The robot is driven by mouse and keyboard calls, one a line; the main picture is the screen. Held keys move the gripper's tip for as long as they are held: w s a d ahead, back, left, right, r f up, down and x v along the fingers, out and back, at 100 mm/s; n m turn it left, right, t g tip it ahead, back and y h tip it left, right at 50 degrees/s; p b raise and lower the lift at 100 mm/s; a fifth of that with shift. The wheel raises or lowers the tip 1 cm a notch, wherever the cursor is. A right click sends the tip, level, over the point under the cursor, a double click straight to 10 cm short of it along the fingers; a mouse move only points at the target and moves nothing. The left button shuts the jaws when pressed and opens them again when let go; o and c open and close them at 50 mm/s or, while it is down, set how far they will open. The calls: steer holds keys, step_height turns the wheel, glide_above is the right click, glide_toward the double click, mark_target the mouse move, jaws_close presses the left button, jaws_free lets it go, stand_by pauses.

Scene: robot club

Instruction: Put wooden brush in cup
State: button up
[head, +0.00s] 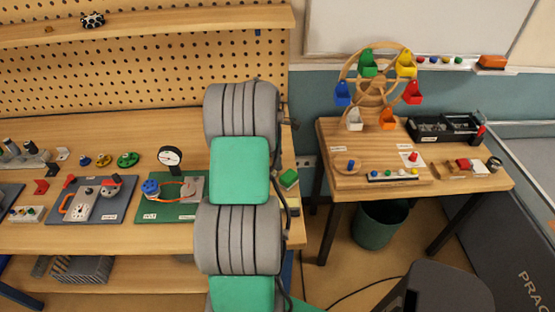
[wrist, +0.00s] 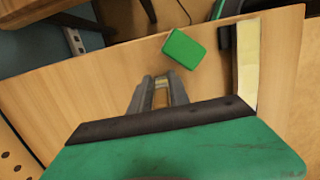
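I cannot make out a wooden brush for certain in either view. A small dark round container (head: 494,164) stands near the right edge of the right-hand table and may be the cup; it is too small to be sure. My gripper (wrist: 160,83) points over the bare wooden bench top in the wrist view. Its two grey fingers look apart, with bare wood between them and nothing seen held. In the head view my own arm hides the gripper and part of the bench. A pale bar with a dark end (wrist: 247,65) lies right of the fingers; I cannot tell what it is.
A green block (wrist: 183,48) lies beyond my fingers, near the bench's right end (head: 289,179). The right-hand table (head: 345,185) carries a toy Ferris wheel (head: 372,88) and a black parts tray (head: 445,138). A green bin (head: 378,228) stands below. Boards with gadgets cover the bench's left.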

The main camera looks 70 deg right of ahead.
steer(key=o, duration=0.3)
steer(key=r, duration=0.4)
steer(key=w+r, duration=0.1)
steer(key=r, duration=0.3)
steer(key=r+b, duration=0.1)
steer(key=r, duration=0.4)
steer(key=shift+w+a, duration=0.3)
steer(key=shift+a, duration=0.1)
steer(key=w+a+r+m+t, duration=0.1)
steer(key=w+a+r, duration=0.1)
steer(key=w+a, duration=0.5)
steer(key=w+a+r+t+h, duration=0.1)
steer(key=w+a+r, duration=0.15)
steer(key=a, duration=0.85)
steer(key=w+a+r+m+t, duration=0.1)
steer(key=w+a, duration=0.5)
steer(key=a, duration=0.3)
steer(key=s+a+f+m+t, duration=0.1)
steer(key=a, duration=0.6)
steer(key=s+a+f+m+y, duration=0.1)
steer(key=s+a, duration=0.1)
steer(key=a, duration=0.6)
steer(key=s+a+f+m+t, duration=0.1)
steer(key=a, duration=0.6)
steer(key=shift+s+a+t+y, duration=0.2)
steer(key=shift+t+y, duration=0.1)
steer(key=shift+y, duration=0.1)
